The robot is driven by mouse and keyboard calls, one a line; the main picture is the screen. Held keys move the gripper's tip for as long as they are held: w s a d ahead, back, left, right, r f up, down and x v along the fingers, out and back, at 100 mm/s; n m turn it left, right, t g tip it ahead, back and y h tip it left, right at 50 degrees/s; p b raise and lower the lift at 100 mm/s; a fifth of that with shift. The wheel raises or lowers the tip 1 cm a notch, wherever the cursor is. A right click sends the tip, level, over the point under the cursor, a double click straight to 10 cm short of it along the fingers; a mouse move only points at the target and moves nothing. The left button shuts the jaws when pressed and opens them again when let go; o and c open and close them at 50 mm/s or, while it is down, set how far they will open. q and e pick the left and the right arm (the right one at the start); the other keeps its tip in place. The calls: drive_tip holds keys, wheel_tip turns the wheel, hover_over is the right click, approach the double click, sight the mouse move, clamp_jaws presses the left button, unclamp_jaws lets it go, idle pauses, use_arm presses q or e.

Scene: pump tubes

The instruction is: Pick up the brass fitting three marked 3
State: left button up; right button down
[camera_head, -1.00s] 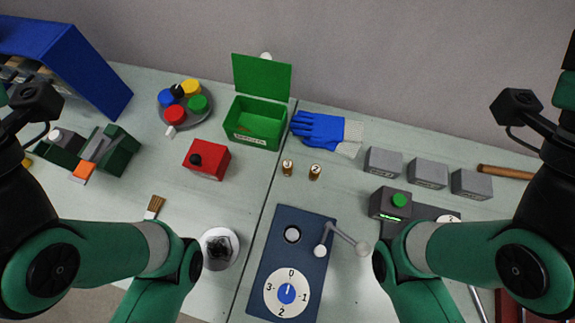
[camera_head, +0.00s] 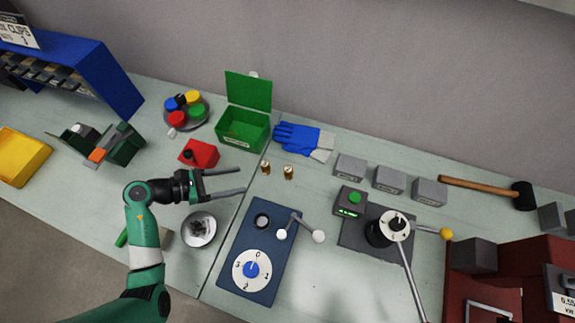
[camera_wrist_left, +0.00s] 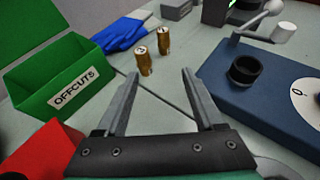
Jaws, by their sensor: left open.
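Two small brass fittings stand upright side by side near the table seam. The left one (camera_head: 266,168) looks marked 3; it also shows in the left wrist view (camera_wrist_left: 143,60), nearer to me. The other fitting (camera_head: 289,172), which looked marked 2 earlier, stands just to its right and also shows in the left wrist view (camera_wrist_left: 164,42). My left gripper (camera_head: 243,181) is open and empty, its fingers pointing right toward the fittings, a short way to their left. In the left wrist view the fittings stand beyond and between the fingertips (camera_wrist_left: 160,80). My right gripper is out of view.
A green open box (camera_head: 243,130) labelled OFFCUTS and blue gloves (camera_head: 297,137) lie behind the fittings. A red block (camera_head: 199,152) is behind my left gripper. A blue dial panel (camera_head: 240,292) with a lever is in front. Grey blocks (camera_head: 388,180) stand to the right.

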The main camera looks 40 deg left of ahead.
sight(266, 168)
use_arm(q)
drive_tip(key=a, duration=0.1)
drive_tip(key=s+a+n, duration=0.1)
drive_tip(key=a+y, duration=0.1)
drive_tip(key=shift+s+t, duration=0.25)
drive_tip(key=shift+t, duration=0.05)
drive_tip(key=shift+w, duration=0.1)
drive_tip(key=b+x, duration=0.1)
drive_tip(key=x, duration=0.4)
drive_tip(key=shift+w+d+f, duration=0.1)
drive_tip(key=shift+w+f, duration=0.1)
drive_tip(key=shift+w+d, duration=0.2)
drive_tip(key=shift+w, duration=0.15)
drive_tip(key=b+x, duration=0.2)
drive_tip(key=x, duration=0.2)
drive_tip(key=shift+w, duration=0.25)
drive_tip(key=shift+w+d+f, duration=0.15)
drive_tip(key=shift+w, duration=0.25)
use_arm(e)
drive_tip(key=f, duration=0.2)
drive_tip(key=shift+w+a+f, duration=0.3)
use_arm(q)
drive_tip(key=shift+c, duration=0.3)
clamp_jaws()
